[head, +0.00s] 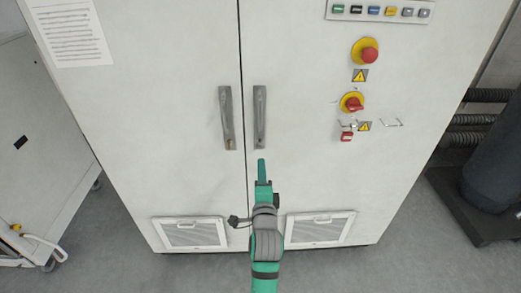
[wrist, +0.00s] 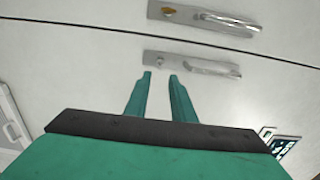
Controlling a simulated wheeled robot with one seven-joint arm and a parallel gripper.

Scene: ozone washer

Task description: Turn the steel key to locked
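The white cabinet (head: 300,170) has two tall grey handles, the left door handle (head: 226,115) and the right door handle (head: 260,110). In the wrist view, a small steel-coloured lock piece (wrist: 159,63) sits at one end of the nearer handle plate (wrist: 190,63). The farther plate bears a brass-coloured piece (wrist: 168,11). I cannot make out the steel key's shape or turn. My gripper (head: 262,162) is just below the right door handle. In the wrist view, its two green fingers (wrist: 160,75) are apart with nothing between them, in line with the steel-coloured piece. I cannot tell contact.
Two red-and-yellow knobs (head: 368,54) (head: 353,102) and a red tag or lock (head: 347,136) are on the right door. A button row (head: 380,10) is above. Vents (head: 190,233) (head: 320,229) are low on the doors. A white cart (head: 45,150) stands left, dark pipework (head: 490,170) right.

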